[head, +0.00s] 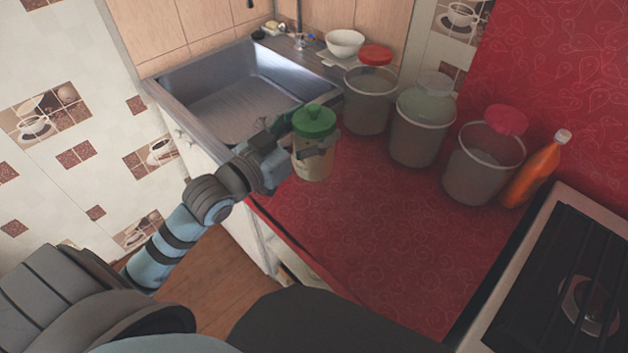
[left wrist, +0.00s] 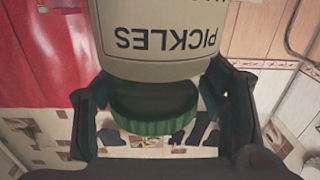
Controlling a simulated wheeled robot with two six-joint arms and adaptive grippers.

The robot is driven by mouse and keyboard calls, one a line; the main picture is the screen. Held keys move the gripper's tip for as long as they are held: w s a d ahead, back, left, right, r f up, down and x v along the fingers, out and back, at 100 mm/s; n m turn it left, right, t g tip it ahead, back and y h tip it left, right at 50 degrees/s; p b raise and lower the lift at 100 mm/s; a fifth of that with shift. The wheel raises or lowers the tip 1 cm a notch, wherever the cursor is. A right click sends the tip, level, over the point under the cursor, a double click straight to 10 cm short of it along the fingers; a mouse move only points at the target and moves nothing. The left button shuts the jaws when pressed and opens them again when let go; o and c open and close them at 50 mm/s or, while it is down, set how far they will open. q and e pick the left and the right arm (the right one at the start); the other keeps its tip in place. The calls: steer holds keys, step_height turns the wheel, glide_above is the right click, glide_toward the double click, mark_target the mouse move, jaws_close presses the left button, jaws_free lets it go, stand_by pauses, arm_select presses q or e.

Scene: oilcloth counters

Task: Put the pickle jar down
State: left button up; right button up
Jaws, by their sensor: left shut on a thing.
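The pickle jar (head: 312,163) is pale with a green lid and stands upright in my left gripper (head: 304,138). In the head view it is at the left part of the red counter (head: 375,235), near the sink corner. I cannot tell whether its base touches the counter. In the left wrist view the jar (left wrist: 170,40) shows its "PICKLES" label upside down, with the green lid between the fingers of my left gripper (left wrist: 165,105). The gripper is shut on the jar near its lid. My right gripper is not in view.
Several grey buckets line the back of the counter, one with a red-lidded item (head: 369,100). An orange bottle (head: 533,174) stands beside the stove (head: 560,280) on the right. The sink (head: 225,100) is at the left. The counter's middle and front are clear.

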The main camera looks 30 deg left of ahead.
arm_select(q)
steer(key=w+a+r+n+y, duration=0.25)
steer(key=w+r, duration=0.25)
steer(key=w, duration=0.3)
step_height(320, 180, down, 20)
steer(key=a+b, duration=0.1)
steer(key=b, duration=0.7)
steer(key=shift+r+t, duration=0.2)
steer(key=shift+t, duration=0.2)
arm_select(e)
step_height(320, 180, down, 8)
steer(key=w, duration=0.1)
arm_select(q)
steer(key=shift+s+f+y, duration=0.1)
steer(key=shift+y, duration=0.15)
steer(key=o, duration=1.9)
steer(key=shift+o, duration=0.2)
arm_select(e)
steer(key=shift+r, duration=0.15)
